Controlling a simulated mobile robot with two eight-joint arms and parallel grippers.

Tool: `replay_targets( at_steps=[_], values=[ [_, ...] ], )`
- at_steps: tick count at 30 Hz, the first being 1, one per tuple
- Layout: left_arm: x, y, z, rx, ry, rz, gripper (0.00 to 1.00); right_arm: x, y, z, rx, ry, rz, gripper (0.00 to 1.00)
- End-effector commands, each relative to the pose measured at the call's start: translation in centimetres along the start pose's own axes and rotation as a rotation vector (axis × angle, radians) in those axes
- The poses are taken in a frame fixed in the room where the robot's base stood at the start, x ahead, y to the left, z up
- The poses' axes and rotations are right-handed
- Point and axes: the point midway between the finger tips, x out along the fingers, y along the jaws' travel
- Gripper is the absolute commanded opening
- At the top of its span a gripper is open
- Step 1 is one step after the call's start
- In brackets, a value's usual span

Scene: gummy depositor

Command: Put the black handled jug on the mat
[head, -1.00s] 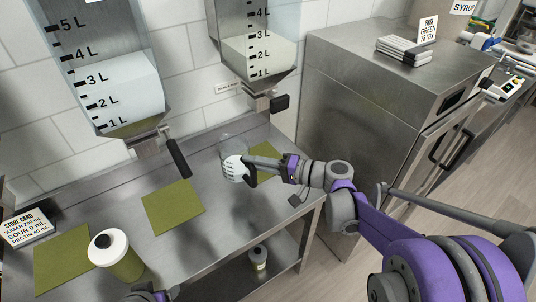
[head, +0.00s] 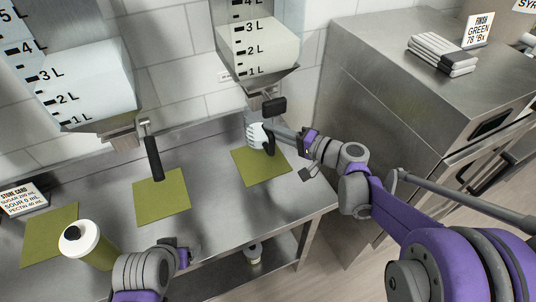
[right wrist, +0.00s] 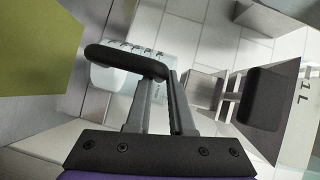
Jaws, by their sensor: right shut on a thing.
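The jug (head: 254,136) is small and pale with dark marks, and has a black handle (head: 269,141). My right gripper (head: 274,133) is shut on the handle. In the head view the jug overlaps the back edge of the right green mat (head: 262,170), below the right dispenser's outlet. I cannot tell whether it touches the mat. In the right wrist view the fingers (right wrist: 158,105) grip the black handle (right wrist: 125,58), with the jug (right wrist: 112,76) behind. My left gripper (head: 184,257) is low at the table's front; its fingertips are too unclear to read.
Two more green mats, middle (head: 162,200) and left (head: 48,238), lie on the steel table (head: 212,205). Dispensers with black levers (head: 153,158) hang above. A steel cabinet (head: 400,100) stands on the right.

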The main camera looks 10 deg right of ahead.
Motion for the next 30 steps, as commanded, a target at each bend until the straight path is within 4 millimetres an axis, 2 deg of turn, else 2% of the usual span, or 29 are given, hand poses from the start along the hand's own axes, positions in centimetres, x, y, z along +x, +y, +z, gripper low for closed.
replay_targets(
  at_steps=[4,12,19,24,30],
  values=[
    [0.1,0.0,0.2,0.000,-0.001,0.000,0.74,0.2,0.7,0.1,0.001,0.003,0.000,0.00],
    [0.7,0.0,1.0,0.000,-0.009,0.000,0.74,0.6,5.4,0.9,0.002,0.004,0.000,0.00],
    [0.9,0.0,1.2,0.000,-0.011,0.000,0.74,0.8,7.2,1.2,0.001,0.003,0.000,0.00],
    [1.2,0.0,1.6,0.000,-0.015,0.000,0.74,1.1,9.6,1.6,0.001,0.003,0.000,0.00],
    [1.2,0.0,1.5,0.000,-0.015,0.000,0.74,1.1,9.8,1.6,0.001,0.003,-0.001,0.00]
  ],
)
